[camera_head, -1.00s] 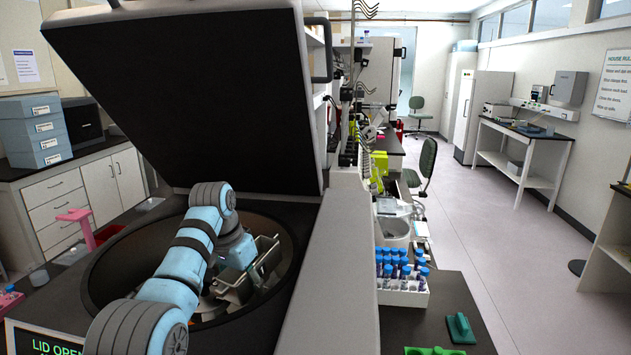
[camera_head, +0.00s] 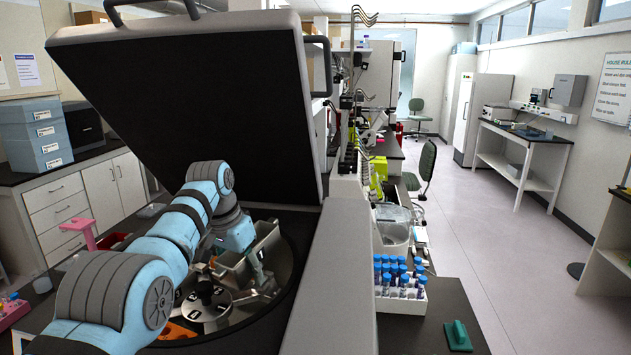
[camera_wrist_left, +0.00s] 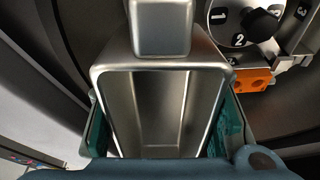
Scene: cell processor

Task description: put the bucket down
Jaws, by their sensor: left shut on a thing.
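The bucket is a grey metal box with an open top. In the head view the bucket (camera_head: 252,252) is over the round bowl of the open centrifuge (camera_head: 290,262). In the left wrist view the empty bucket (camera_wrist_left: 160,105) fills the middle, with a metal tab at its far end. My left gripper (camera_head: 250,254) is shut on the bucket, with teal fingers along both its sides in the wrist view. The numbered rotor (camera_head: 205,298) shows below and left of the bucket; it also shows in the wrist view (camera_wrist_left: 240,20). I cannot tell whether the bucket touches the rotor. My right gripper is not in view.
The raised dark lid (camera_head: 190,100) stands behind the bowl. An orange part (camera_head: 178,331) lies by the rotor and shows in the wrist view (camera_wrist_left: 254,80). A white rack of blue-capped tubes (camera_head: 402,300) stands on the bench to the right.

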